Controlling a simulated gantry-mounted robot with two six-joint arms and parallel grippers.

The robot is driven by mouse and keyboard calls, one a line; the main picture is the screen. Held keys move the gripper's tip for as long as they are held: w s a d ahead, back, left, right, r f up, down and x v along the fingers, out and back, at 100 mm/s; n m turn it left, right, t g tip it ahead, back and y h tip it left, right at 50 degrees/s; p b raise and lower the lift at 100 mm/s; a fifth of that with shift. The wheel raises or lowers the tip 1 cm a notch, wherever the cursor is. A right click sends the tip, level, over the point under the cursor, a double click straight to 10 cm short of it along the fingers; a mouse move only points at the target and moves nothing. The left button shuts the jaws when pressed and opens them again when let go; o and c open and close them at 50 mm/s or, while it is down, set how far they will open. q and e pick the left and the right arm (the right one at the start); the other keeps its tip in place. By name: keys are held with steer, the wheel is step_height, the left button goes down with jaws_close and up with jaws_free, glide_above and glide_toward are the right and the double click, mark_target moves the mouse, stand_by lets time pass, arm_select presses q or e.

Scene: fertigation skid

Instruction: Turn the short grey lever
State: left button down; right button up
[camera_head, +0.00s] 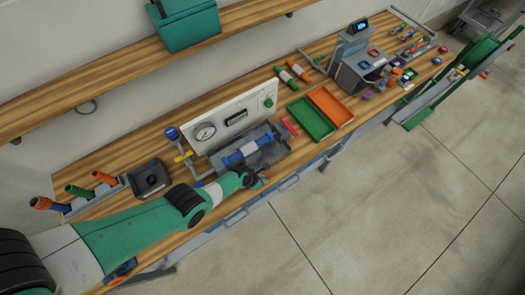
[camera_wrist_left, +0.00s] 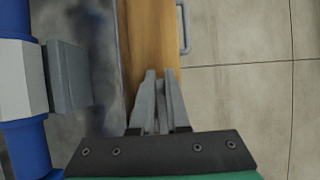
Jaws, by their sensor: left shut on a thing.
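My left gripper (camera_head: 257,178) is at the front right edge of the fertigation skid's grey tray (camera_head: 268,157), over the bench's front edge. In the left wrist view its fingers (camera_wrist_left: 160,90) are close together, pointing away from the camera. A narrow grey piece (camera_wrist_left: 162,116) shows between them; it looks like the short grey lever, mostly hidden by the fingers. The blue pipe (camera_head: 246,151) with grey fittings lies in the tray, and it fills the left side of the wrist view (camera_wrist_left: 18,95). My right gripper is not in view.
A white panel with a gauge (camera_head: 205,131) stands behind the tray. A yellow handle (camera_head: 184,157) is at its left, a red bar (camera_head: 289,127) at its right. Green (camera_head: 311,119) and orange (camera_head: 331,106) trays sit further right. Open floor lies in front.

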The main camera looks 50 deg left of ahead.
arm_select(q)
steer(key=shift+w+f+g+b, duration=0.1)
steer(key=shift+f+g+b, duration=0.2)
steer(key=shift+g, duration=0.1)
steer(key=shift+r, duration=0.1)
steer(key=c, duration=0.9)
jaws_free()
